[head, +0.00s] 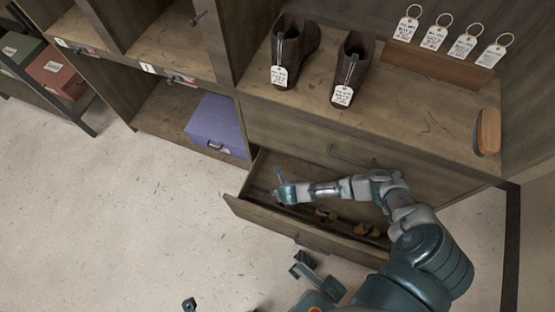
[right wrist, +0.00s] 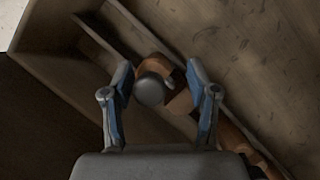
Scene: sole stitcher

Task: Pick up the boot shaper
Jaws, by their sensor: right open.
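In the right wrist view a brown wooden piece, which looks like the boot shaper (right wrist: 181,103), lies in the open drawer with a rounded grey knob (right wrist: 150,89). My right gripper (right wrist: 161,82) is open, with its fingers on either side of the knob and wood; whether they touch cannot be told. In the head view the right gripper (head: 283,193) reaches into the drawer (head: 276,221) near its left end. Wooden pieces (head: 325,214) show below my forearm, partly hidden. Part of what seems my left gripper (head: 304,264) shows at the bottom; its opening is unclear.
Two dark boots (head: 290,48) with tags stand on the cabinet top, beside a rack of tagged rings (head: 440,64) and a brush (head: 488,131). A purple box (head: 217,125) sits in the lower cubby. More wood (right wrist: 233,137) lies in the drawer.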

